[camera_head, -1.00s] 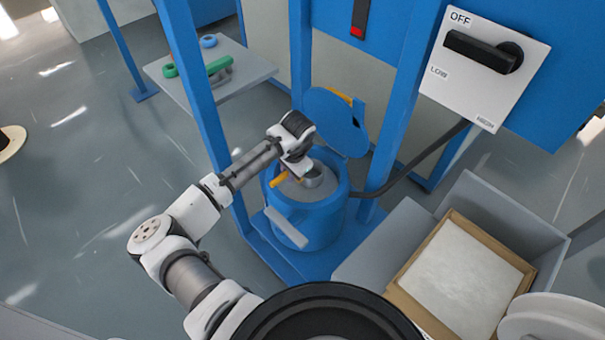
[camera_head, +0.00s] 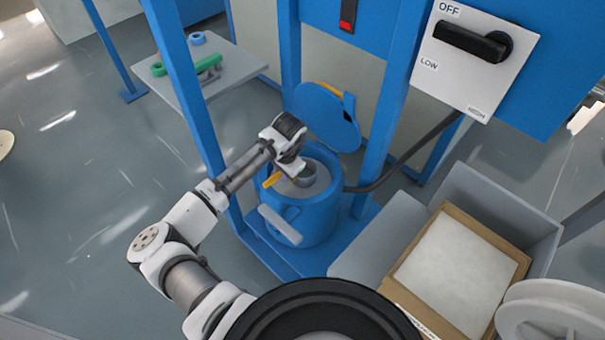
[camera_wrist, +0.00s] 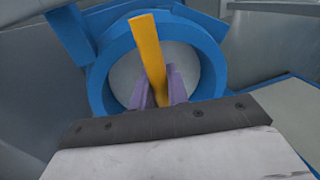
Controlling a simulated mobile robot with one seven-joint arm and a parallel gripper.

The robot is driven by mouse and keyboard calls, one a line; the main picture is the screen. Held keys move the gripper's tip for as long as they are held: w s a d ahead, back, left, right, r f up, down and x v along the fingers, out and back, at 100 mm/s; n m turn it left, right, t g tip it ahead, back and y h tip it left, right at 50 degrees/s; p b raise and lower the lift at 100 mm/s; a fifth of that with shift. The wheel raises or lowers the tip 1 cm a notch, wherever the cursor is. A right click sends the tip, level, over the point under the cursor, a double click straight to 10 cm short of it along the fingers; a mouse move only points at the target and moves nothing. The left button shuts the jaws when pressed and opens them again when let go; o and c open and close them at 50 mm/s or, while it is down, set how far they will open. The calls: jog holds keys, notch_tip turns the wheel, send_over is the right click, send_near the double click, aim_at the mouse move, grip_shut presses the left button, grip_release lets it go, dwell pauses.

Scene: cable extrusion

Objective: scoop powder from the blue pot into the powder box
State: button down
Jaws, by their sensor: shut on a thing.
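The blue pot (camera_head: 318,214) stands upright on a blue base with its round lid (camera_head: 326,118) swung open behind it. Grey powder (camera_head: 322,180) fills its inside. My gripper (camera_head: 290,172) is over the pot's opening, shut on the yellow handle (camera_head: 271,180) of a scoop. The scoop's grey metal cup (camera_head: 307,176) is within the pot's rim, at the powder; how deep it sits I cannot tell. In the wrist view the yellow handle (camera_wrist: 147,52) stands between the purple fingers, above the powder. The powder box (camera_head: 392,286) is at the lower right, a cardboard box filled with white powder.
Blue frame posts (camera_head: 381,112) rise beside and behind the pot. A switch panel (camera_head: 478,52) reads OFF at its top. A grey bin (camera_head: 543,240) surrounds the powder box, with a white spool (camera_head: 550,315) at its front right. A small side table (camera_head: 240,66) stands at the back left.

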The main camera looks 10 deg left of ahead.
jog(key=shift+f, duration=0.35)
dwell(0.3)
jog(key=shift+f, duration=0.45)
jog(key=shift+f+b, duration=0.15)
jog(key=shift+b, duration=0.15)
jog(key=shift+f, duration=0.45)
dwell(0.3)
notch_tip(320, 180, up, 14)
jog(key=p, duration=1.1)
jog(key=shift+p, duration=0.3)
dwell(0.5)
